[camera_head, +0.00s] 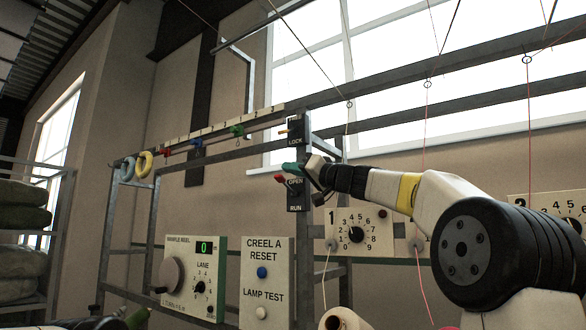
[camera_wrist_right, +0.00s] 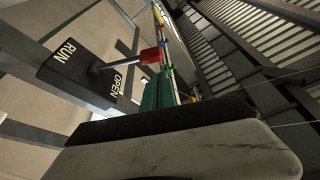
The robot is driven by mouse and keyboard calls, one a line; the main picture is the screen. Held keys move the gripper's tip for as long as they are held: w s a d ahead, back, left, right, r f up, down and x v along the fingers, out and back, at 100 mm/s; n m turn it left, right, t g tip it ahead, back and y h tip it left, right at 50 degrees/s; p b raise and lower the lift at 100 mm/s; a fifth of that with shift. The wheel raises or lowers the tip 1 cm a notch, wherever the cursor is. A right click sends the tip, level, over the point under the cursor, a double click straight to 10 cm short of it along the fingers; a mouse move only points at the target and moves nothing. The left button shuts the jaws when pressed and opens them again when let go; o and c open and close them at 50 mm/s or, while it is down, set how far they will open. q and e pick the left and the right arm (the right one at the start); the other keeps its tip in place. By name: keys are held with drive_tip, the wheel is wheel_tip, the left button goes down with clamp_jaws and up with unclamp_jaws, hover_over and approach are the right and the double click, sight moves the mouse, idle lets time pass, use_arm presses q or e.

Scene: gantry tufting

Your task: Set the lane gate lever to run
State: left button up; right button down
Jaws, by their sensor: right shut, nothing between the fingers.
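The lane gate lever is a short metal rod with a red knob (camera_head: 280,179). It stands out from a dark plate (camera_head: 296,196) marked OPEN above RUN; I cannot tell exactly which mark it points to. My right gripper (camera_head: 292,168) has teal fingers, shut and empty, just above the knob. In the right wrist view, the plate (camera_wrist_right: 75,75) is at upper left and the red knob (camera_wrist_right: 152,55) is close beyond the teal fingertips (camera_wrist_right: 157,92). I cannot tell whether they touch. My left gripper is not in view.
A LOCK plate (camera_head: 294,132) with a yellow-tipped lever is just above. A CREEL A RESET panel (camera_head: 266,300) and a LANE dial box (camera_head: 221,262) are below left. A numbered dial panel (camera_head: 372,236) is below my right arm. Thin yarns hang from the frame.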

drive_tip(key=shift+s+a+f, duration=0.2)
drive_tip(key=shift+s+f, duration=0.15)
drive_tip(key=shift+f, duration=0.35)
drive_tip(key=shift+f+n, duration=0.15)
drive_tip(key=shift+n, duration=0.15)
drive_tip(key=n, duration=0.1)
drive_tip(key=f+n+g+y, duration=0.1)
drive_tip(key=n, duration=0.1)
drive_tip(key=f+n, duration=0.1)
drive_tip(key=shift+s+a+f+y, duration=0.25)
drive_tip(key=shift+s+a+y, duration=0.05)
drive_tip(key=shift+s+y, duration=0.1)
drive_tip(key=n+g+y, duration=0.1)
drive_tip(key=n+g, duration=0.1)
drive_tip(key=n, duration=0.3)
approach(279, 179)
drive_tip(key=s+d, duration=0.2)
drive_tip(key=s, duration=0.1)
drive_tip(key=shift+a+r, duration=0.15)
drive_tip(key=shift+r, duration=0.15)
drive_tip(key=shift+f, duration=0.1)
